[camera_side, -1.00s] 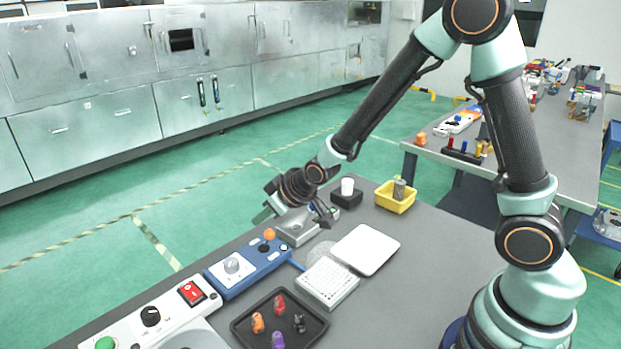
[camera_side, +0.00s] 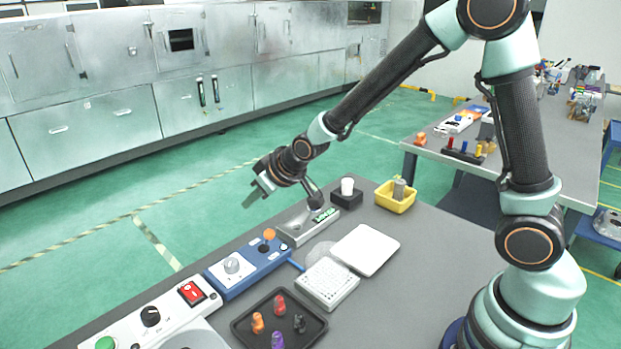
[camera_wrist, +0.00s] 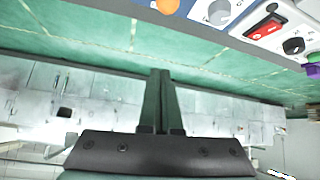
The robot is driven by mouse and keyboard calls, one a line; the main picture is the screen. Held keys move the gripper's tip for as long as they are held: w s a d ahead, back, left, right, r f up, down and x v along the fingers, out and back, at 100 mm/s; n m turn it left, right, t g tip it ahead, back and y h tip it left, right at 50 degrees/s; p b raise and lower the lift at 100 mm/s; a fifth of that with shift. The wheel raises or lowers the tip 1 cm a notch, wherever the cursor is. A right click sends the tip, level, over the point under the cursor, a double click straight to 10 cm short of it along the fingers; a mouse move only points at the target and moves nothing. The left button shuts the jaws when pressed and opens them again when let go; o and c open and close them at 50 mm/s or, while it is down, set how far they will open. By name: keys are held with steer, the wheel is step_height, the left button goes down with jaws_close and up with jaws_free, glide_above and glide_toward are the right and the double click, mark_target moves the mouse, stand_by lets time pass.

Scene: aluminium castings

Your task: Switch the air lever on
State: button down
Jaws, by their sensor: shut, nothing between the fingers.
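A blue control box (camera_side: 250,267) stands on the bench with an orange-ball lever (camera_side: 269,234) and a white dial (camera_side: 232,265). Behind it lies a grey metal block (camera_side: 298,230) with a green label (camera_side: 325,215). I cannot tell which part is the air lever; no readable marking names it. My gripper (camera_side: 259,190) is shut and empty, in the air above and left of the grey block, beyond the bench's far edge. In the wrist view, its fingers (camera_wrist: 160,74) meet over green floor. The orange ball (camera_wrist: 167,5) shows at the top edge there.
A white panel (camera_side: 165,318) with a red rocker switch (camera_side: 192,292) and black knob (camera_side: 150,316) stands at front left. A dark tray (camera_side: 262,336), white rack (camera_side: 328,284), white flat plate (camera_side: 366,249), black block (camera_side: 346,199) and yellow bin (camera_side: 393,203) occupy the bench.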

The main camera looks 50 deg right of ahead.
steer(key=s+a+f+v, duration=0.1)
steer(key=v, duration=0.7)
steer(key=shift+s+d, duration=0.3)
steer(key=s+d+r+m+g, duration=0.1)
steer(key=s+d+r, duration=0.1)
steer(key=s, duration=0.2)
steer(key=s+d+r+g+h, duration=0.1)
steer(key=s+d+r, duration=0.1)
steer(key=s, duration=0.3)
steer(key=s+d+r+m, duration=0.1)
steer(key=s+d+r, duration=0.1)
steer(key=s, duration=0.3)
steer(key=shift+s+d+r+m+g, duration=0.3)
steer(key=shift+d+g, duration=0.1)
steer(key=shift+d, duration=0.35)
